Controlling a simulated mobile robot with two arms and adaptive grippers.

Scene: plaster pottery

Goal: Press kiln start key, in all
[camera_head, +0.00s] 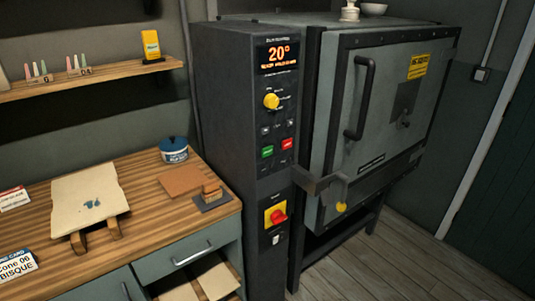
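The kiln (385,110) stands in the middle and right with its grey door shut. Its dark control column (232,120) is on its left side. A lit display (278,55) reads 20° in orange, with a smaller line too small to read. Below it are a yellow knob (271,101), small dark keys, a green key (267,151) and a red key (287,144). The labels on the keys are too small to read, so I cannot confirm which is the start key. Neither of my grippers is in view.
A door latch bar (321,182) juts out right of the keys. A red switch on a yellow plate (276,214) sits lower on the column. A wooden bench (140,232) with a blue-lidded jar (174,150) is at left. Floor (400,270) is clear at right.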

